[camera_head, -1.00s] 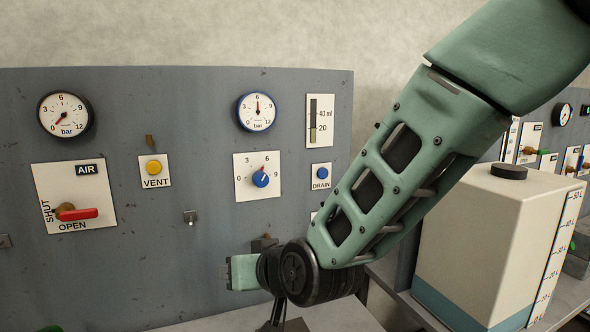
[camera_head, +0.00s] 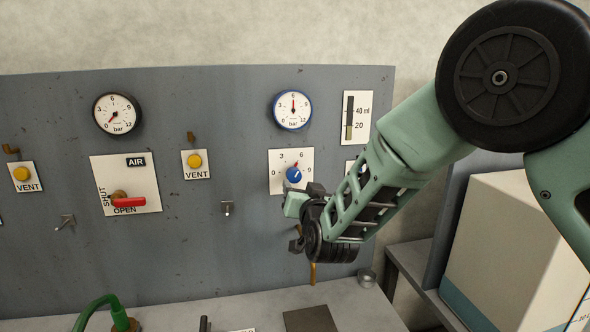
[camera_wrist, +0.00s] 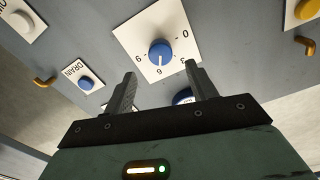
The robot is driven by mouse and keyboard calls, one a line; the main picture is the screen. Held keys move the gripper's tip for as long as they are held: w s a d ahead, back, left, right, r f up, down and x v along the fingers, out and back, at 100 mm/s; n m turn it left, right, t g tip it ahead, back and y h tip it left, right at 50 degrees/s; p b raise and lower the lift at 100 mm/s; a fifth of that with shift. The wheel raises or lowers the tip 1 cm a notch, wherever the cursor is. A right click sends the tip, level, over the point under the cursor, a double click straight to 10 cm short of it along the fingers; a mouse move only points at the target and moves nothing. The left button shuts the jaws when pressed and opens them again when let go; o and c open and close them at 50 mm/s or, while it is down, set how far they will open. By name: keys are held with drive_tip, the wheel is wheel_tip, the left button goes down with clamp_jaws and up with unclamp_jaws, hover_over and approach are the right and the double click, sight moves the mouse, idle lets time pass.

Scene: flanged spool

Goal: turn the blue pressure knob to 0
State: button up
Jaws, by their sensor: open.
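The blue pressure knob (camera_head: 294,175) sits on a white dial plate (camera_head: 277,187) marked 0, 3, 6, 9. Its white line points to the upper right, near 6. In the wrist view the knob (camera_wrist: 160,53) and its numerals appear roughly upside down. My gripper (camera_head: 302,194) is just below and right of the knob in the head view. In the wrist view its two fingers (camera_wrist: 160,74) are apart with nothing between them, and the knob lies beyond their tips. I see no contact with the knob.
A blue-rimmed gauge (camera_head: 293,110) above the knob reads about 6 bar. The blue DRAIN button (camera_wrist: 86,83) is beside the plate. The red AIR lever (camera_head: 129,202) and yellow VENT button (camera_head: 194,161) are to the left. A large white tank (camera_head: 520,240) stands at right.

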sight(295, 177)
drive_tip(key=p+x, duration=0.3)
drive_tip(key=x, duration=0.5)
drive_tip(key=shift+w+a, duration=0.15)
drive_tip(key=shift+w, duration=0.15)
drive_tip(key=shift+c, duration=0.4)
drive_tip(key=shift+f, duration=0.1)
drive_tip(key=c, duration=0.9)
